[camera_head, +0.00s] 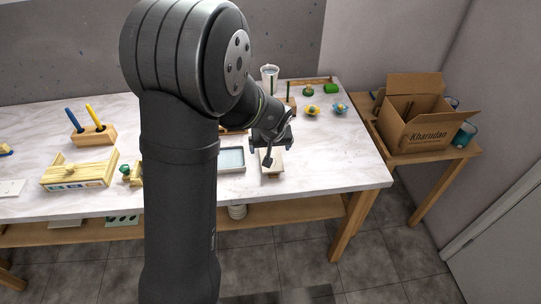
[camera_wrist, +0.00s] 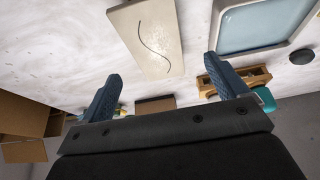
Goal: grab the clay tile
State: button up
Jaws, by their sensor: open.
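The clay tile (camera_wrist: 147,40) is a flat beige rectangle with a thin dark wavy line on it. It lies on the white marbled table and shows at the top middle of the wrist view, beyond and between my fingers. In the head view the tile (camera_head: 271,171) is partly hidden behind my gripper (camera_head: 269,150). In the wrist view my gripper (camera_wrist: 160,92) has its two blue-grey fingers spread apart with nothing between them. I cannot tell how high the fingers are above the tile.
A pale blue tray (camera_head: 231,160) lies just left of the tile and also shows in the wrist view (camera_wrist: 262,22). A wooden block with pens (camera_head: 93,134) and a wooden box (camera_head: 80,170) stand at left. A cardboard box (camera_head: 414,112) sits on a side table. The table right of the tile is clear.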

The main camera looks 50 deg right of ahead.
jog(key=x, duration=0.5)
jog(key=shift+s+d, duration=0.1)
jog(key=shift+s, duration=0.1)
jog(key=shift+r, duration=0.1)
jog(key=c, duration=1.2)
jog(key=shift+r, duration=0.1)
